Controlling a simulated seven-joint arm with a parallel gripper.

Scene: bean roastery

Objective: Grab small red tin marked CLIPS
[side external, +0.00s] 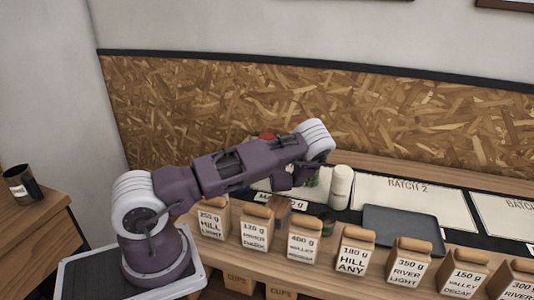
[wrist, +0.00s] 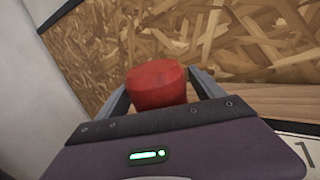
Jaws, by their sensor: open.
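A red, round-topped object, likely the small tin (wrist: 157,84), shows in the wrist view just beyond the hand. No CLIPS marking is readable on it. My gripper (wrist: 160,80) is open, with one finger on each side of the red object. I cannot tell whether the fingers touch it, and its lower part is hidden by the hand. In the side view only a small red top (side external: 267,136) shows above my forearm. My fingers cannot be made out there.
A row of labelled paper bags (side external: 304,240) lines the counter's front. A white bottle (side external: 341,187), a dark round tin (side external: 327,218) and a grey tray (side external: 400,229) stand right of my arm. A chipboard panel (side external: 400,118) rises behind. A dark cup (side external: 20,186) stands far left.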

